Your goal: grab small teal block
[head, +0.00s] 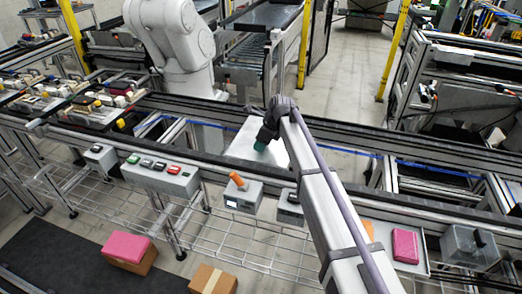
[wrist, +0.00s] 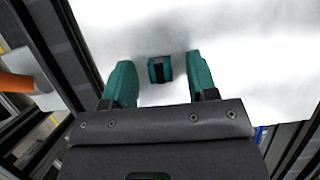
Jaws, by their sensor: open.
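The small teal block (wrist: 152,70) lies on a white surface (wrist: 230,40) in the wrist view. It has a dark slot or band down its middle. My gripper (wrist: 160,82) is open, with one teal finger on each side of the block and visible gaps between. I cannot tell the height of the fingertips over the surface. In the head view my gripper (head: 260,147) is over the white plate (head: 240,150) on the conveyor, and the block is hidden there.
An orange part (wrist: 15,82) shows at the left of the wrist view. Dark conveyor rails border the white plate. In the head view a control box with an orange knob (head: 238,180) stands in front, and a pallet of parts (head: 95,110) sits to the left.

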